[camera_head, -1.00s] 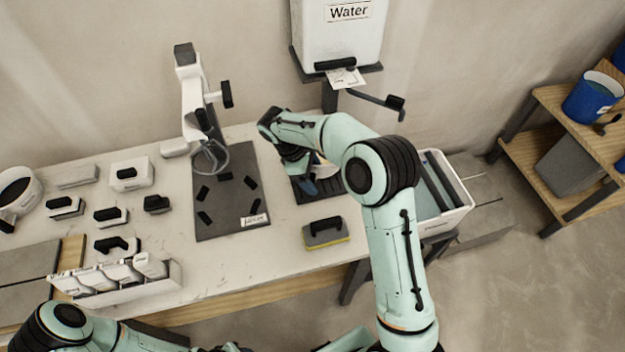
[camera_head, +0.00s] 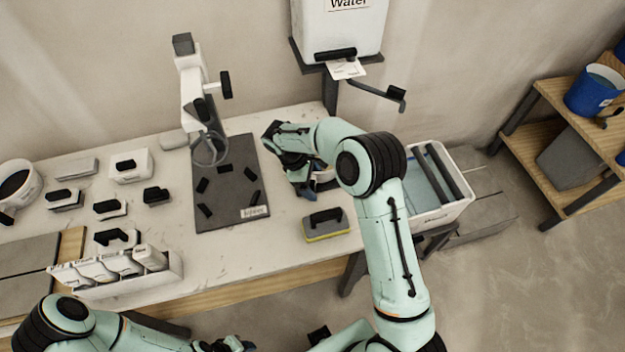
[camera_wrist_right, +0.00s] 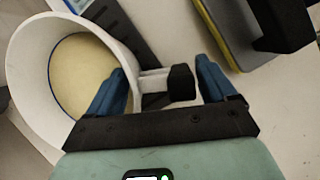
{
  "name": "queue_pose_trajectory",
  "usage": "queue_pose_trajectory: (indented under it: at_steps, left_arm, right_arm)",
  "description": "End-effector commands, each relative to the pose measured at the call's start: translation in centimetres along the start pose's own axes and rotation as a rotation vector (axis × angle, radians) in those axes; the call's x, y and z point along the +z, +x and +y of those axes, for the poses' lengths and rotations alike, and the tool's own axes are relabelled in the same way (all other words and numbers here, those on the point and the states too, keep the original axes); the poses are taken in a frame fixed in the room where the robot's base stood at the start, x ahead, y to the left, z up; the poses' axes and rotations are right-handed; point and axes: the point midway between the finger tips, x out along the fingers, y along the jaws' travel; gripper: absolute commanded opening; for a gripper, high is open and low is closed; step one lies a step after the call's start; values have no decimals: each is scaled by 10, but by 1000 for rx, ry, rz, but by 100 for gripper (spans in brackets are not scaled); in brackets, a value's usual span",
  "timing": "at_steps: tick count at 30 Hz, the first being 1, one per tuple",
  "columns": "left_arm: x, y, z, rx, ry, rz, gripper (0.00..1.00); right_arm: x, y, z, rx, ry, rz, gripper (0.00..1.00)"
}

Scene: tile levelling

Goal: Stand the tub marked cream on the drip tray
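A white tub (camera_wrist_right: 28,70) with pale cream-coloured contents fills the left of the right wrist view. No readable mark shows on it. In the head view the tub (camera_head: 326,180) is mostly hidden by my right arm. My right gripper (camera_wrist_right: 160,66) has its blue fingers apart, with the tub's black-ended handle (camera_wrist_right: 180,82) between them and gaps visible at its sides. It also shows in the head view (camera_head: 314,168). A dark strip, apparently the drip tray (camera_wrist_right: 135,35), shows beside the tub; I cannot tell whether the tub rests on it. My left gripper (camera_head: 230,344) is at the bottom edge, its fingers unclear.
A grey-and-yellow float (camera_head: 326,225) lies close in front of the tub. A dark mat (camera_head: 230,200) with a white stand (camera_head: 192,85) is to the left. The water tank (camera_head: 340,30) hangs behind. A white bin (camera_head: 450,212) stands right of the table.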

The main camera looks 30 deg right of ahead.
Motion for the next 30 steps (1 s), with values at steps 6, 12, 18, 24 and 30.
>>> queue_pose_trajectory:
  at_steps: [6, 12, 18, 24, 30]
  left_arm:
    - [0, 0, 0, 0, 0, 0, 43]
    - [-1, -1, 0, 0, 0, 1, 43]
    - [-4, -6, 3, 2, 2, 5, 43]
    - [-9, -15, 8, 4, 4, 12, 43]
    - [-13, -21, 12, 6, 6, 18, 43]
  right_arm:
    - [0, 0, 0, 1, 0, 0, 98]
    - [0, -6, 1, 2, 0, 2, 98]
    - [0, -41, 1, 5, 0, 5, 98]
    - [0, -85, 2, 5, 0, 4, 98]
    - [1, -114, 1, 3, 1, 2, 98]
